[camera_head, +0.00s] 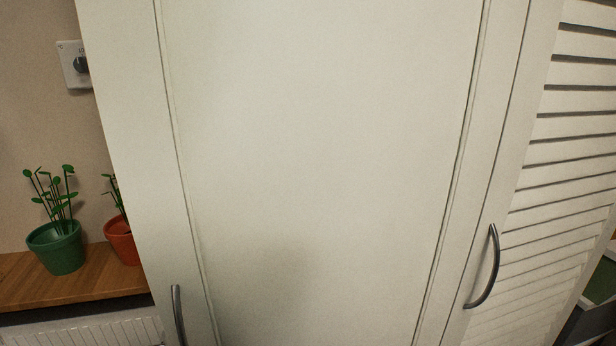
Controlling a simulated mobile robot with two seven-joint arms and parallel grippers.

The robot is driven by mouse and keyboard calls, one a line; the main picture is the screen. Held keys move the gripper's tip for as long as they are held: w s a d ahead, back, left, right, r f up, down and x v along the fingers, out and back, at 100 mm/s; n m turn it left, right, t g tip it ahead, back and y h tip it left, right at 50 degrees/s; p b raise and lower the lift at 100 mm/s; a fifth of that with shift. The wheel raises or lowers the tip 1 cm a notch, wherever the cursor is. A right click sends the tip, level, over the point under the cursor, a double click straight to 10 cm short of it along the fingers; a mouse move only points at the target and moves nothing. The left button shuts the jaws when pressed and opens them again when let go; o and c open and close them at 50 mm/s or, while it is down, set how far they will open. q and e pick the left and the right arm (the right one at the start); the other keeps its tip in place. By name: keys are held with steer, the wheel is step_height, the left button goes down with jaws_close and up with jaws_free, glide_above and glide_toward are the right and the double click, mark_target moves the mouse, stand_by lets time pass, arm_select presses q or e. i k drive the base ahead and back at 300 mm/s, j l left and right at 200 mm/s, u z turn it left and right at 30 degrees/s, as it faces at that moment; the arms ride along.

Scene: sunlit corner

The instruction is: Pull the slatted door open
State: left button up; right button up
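The slatted door (560,190) stands at the right of the head view, white with horizontal louvres. A curved dark metal handle (489,268) is fixed on its left frame strip, low in the view. The top and the right part of the door run out of the picture. I cannot tell from this view whether the door is fully closed. Neither of my grippers is in view.
A plain white panel door (320,150) fills the middle, with its own handle (178,314) at lower left. On the left, a wooden shelf (80,292) holds a green pot (57,247) and a red pot (121,241) with plants. A wall dial (76,65) is above.

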mark_target(547, 221)
steer(key=z, duration=1.35)
